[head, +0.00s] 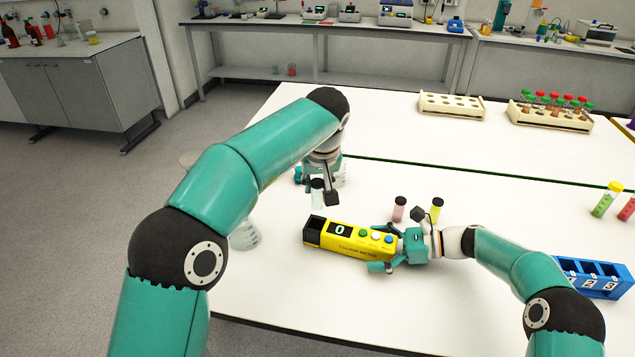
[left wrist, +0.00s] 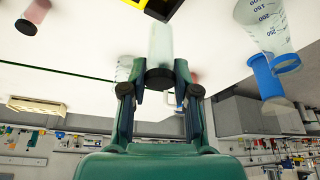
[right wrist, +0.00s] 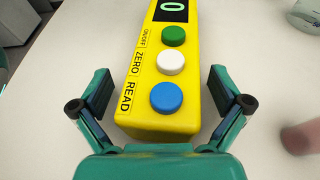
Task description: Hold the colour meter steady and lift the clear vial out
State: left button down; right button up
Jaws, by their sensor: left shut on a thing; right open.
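The yellow colour meter (head: 345,236) lies on the white table, its dark open end (head: 313,229) at the left and its display reading 0. My right gripper (head: 378,247) is open around its right end. In the right wrist view, its fingers (right wrist: 160,82) stand either side of the meter (right wrist: 150,115) with gaps. My left gripper (head: 318,183) is shut on the black cap of the clear vial (head: 317,202). The vial is whole in view, outside the meter, near its open end. It also shows in the left wrist view (left wrist: 160,45).
A pink vial (head: 398,210) and a yellow vial (head: 437,212) stand behind the meter. A glass flask (head: 244,237) is at the left, partly behind my left arm. A blue numbered rack (head: 601,280) is at the right. Two wooden racks (head: 452,108) (head: 550,120) stand further back.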

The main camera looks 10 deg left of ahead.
jog(key=v, duration=1.1)
jog(key=shift+d, duration=0.4)
jog(key=shift+s, duration=0.1)
